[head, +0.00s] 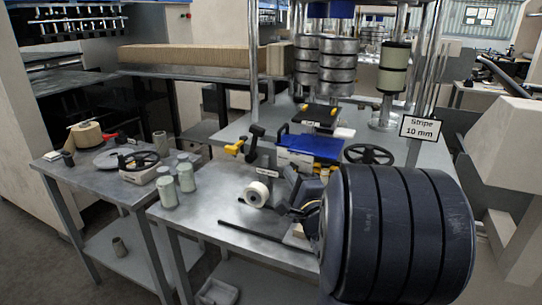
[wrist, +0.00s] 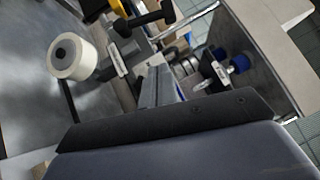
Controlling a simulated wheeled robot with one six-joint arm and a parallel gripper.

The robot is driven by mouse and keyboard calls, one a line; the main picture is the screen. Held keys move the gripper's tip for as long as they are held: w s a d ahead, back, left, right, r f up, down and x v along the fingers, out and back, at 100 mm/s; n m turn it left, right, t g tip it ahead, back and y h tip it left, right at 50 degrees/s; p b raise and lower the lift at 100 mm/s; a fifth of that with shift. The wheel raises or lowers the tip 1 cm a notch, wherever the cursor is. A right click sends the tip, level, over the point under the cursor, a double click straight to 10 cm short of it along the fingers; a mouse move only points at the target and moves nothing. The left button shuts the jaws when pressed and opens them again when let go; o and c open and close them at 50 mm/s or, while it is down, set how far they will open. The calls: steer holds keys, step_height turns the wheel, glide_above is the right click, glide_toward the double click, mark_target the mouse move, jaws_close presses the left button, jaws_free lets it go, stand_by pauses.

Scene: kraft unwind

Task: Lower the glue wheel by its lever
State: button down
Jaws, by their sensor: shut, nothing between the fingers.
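A cream roll with a dark hub (head: 257,193), which looks like the glue wheel, is on the steel table. It also shows at the upper left of the wrist view (wrist: 74,57). A black handle, likely the lever (head: 255,133), stands beyond it near a yellow part; it also shows at the top of the wrist view (wrist: 150,19). I cannot tell how the handle joins the roll. My gripper (head: 283,209) is shut and empty, just right of the roll and apart from the handle. My dark arm hides the table's right front.
A blue and yellow unit (head: 312,147) and a black handwheel (head: 368,154) stand behind my gripper. A black rod (head: 262,234) crosses the table front. Several pale jars (head: 185,176) stand left. A "Stripe 10 mm" sign (head: 422,128) is at right.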

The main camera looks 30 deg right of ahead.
steer(key=p, duration=0.1)
glide_toward(256, 143)
steer(key=w+d, duration=0.3)
steer(key=d, duration=0.1)
steer(key=w, duration=0.1)
steer(key=w+a+r, duration=0.1)
steer(key=w+a, duration=0.1)
steer(key=shift+w+r, duration=0.2)
steer(key=shift+r, duration=0.2)
steer(key=shift+r+p, duration=0.15)
steer(key=shift+p, duration=0.35)
